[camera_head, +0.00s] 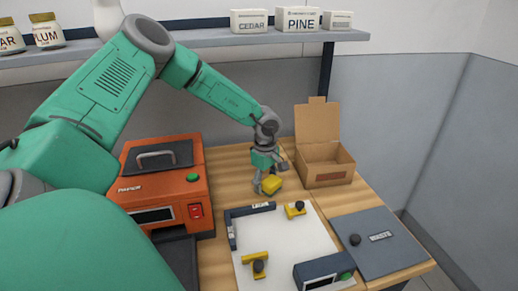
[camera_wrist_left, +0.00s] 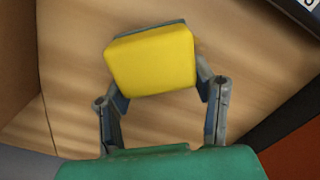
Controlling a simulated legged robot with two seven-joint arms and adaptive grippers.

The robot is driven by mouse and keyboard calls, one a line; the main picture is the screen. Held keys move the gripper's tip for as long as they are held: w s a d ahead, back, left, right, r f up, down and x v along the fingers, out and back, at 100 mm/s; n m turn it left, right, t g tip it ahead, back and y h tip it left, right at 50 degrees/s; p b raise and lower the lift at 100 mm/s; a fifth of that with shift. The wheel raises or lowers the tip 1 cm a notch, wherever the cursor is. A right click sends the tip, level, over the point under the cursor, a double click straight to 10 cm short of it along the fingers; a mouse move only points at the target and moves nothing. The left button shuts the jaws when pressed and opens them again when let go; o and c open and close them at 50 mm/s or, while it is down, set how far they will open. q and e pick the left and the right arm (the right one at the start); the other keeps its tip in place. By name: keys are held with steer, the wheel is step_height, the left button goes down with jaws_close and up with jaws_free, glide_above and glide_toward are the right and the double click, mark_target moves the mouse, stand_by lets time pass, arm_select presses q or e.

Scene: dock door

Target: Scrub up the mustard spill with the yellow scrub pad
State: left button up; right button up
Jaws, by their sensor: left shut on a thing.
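The yellow scrub pad (camera_head: 272,184) is held in my left gripper (camera_head: 266,177), low over the wooden bench between the orange machine and the cardboard box. The left wrist view shows the pad (camera_wrist_left: 153,60) squarely between the two grey fingers, with a darker backing along its top edge. The gripper is shut on it. I cannot tell whether the pad touches the wood. I see no mustard spill in either view; any patch under the pad is hidden. My right gripper is not in view.
An orange machine (camera_head: 178,190) stands left and an open cardboard box (camera_head: 325,170) right of the gripper. In front lies a white board (camera_head: 285,240) with yellow clamps, beside a grey-blue panel (camera_head: 383,243). A shelf (camera_head: 220,38) runs behind.

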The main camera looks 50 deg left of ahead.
mark_target(252, 192)
arm_select(q)
steer(key=shift+w+d+f+b, duration=0.15)
steer(key=shift+w+b, duration=0.2)
steer(key=shift+w, duration=0.2)
steer(key=shift+w+d+f+b, duration=0.15)
steer(key=shift+w+b, duration=0.15)
steer(key=shift+w, duration=0.25)
steer(key=shift+w+d, duration=0.15)
steer(key=shift+w, duration=0.15)
steer(key=shift+w+d+r, duration=0.15)
steer(key=shift+d, duration=0.2)
steer(key=shift+s+d+r, duration=0.15)
steer(key=shift+s+d, duration=0.05)
steer(key=shift+d, duration=0.3)
steer(key=shift+s+a+p, duration=0.7)
steer(key=shift+s+p, duration=0.35)
steer(key=shift+p, duration=0.05)
steer(key=shift+s+a+f+p, duration=0.2)
steer(key=shift+s+a+p, duration=0.15)
steer(key=shift+s, duration=0.3)
steer(key=shift+s+a+r+p, duration=0.1)
steer(key=shift+s+a+p, duration=0.2)
steer(key=shift+s+p, duration=0.35)
steer(key=shift+s+a+p, duration=0.25)
steer(key=shift+s+p, duration=0.2)
steer(key=shift+s, duration=0.25)
steer(key=shift+s+a, duration=0.3)
steer(key=shift+s, duration=0.15)
